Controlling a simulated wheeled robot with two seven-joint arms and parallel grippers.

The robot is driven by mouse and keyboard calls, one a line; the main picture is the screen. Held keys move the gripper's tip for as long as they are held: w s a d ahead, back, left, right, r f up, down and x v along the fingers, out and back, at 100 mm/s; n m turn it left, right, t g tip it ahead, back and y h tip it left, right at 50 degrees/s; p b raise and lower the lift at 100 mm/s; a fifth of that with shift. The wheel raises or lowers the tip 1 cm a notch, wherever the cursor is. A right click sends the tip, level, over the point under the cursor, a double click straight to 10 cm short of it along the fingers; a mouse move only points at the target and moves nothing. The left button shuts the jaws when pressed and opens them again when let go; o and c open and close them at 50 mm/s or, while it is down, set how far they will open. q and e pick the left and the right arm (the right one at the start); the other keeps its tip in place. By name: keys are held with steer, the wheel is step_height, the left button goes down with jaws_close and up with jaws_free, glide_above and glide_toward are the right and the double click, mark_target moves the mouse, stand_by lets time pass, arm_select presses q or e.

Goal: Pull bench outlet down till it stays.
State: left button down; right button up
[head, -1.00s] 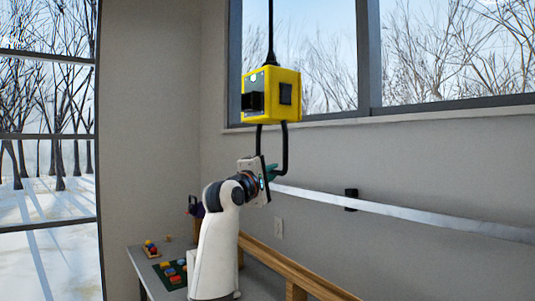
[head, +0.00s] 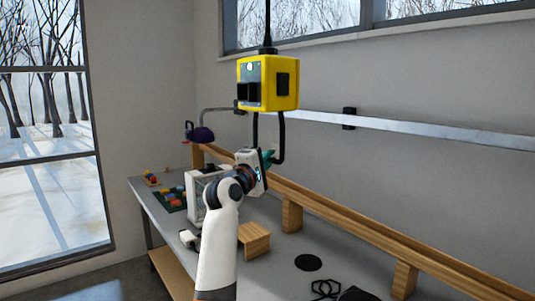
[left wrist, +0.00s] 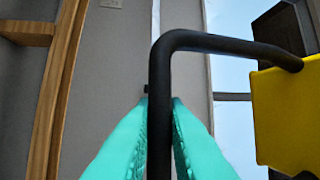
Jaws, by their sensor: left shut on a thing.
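The bench outlet is a yellow box (head: 268,82) with black sockets, hanging from a black cord in the head view. A black U-shaped handle (head: 282,140) hangs below it. My left gripper (head: 268,158) is at the bottom of this handle, below the box. In the left wrist view, the teal fingers (left wrist: 160,140) are shut on the black handle bar (left wrist: 160,85), one on each side. The yellow box (left wrist: 288,115) also shows there at the right. My right gripper is not in view.
A grey workbench (head: 285,262) stands below, with a wooden shelf rail (head: 340,212) along the wall. A metal wall rail (head: 400,130) runs behind the handle.

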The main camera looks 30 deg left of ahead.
arm_select(q)
steer(key=shift+f, duration=0.15)
steer(key=c, duration=1.5)
jaws_free()
steer(key=shift+o, duration=0.2)
steer(key=s+f+b, duration=0.1)
steer(key=s+f, duration=0.1)
steer(key=s, duration=0.9)
steer(key=shift+s, duration=0.4)
steer(key=shift+d, duration=0.1)
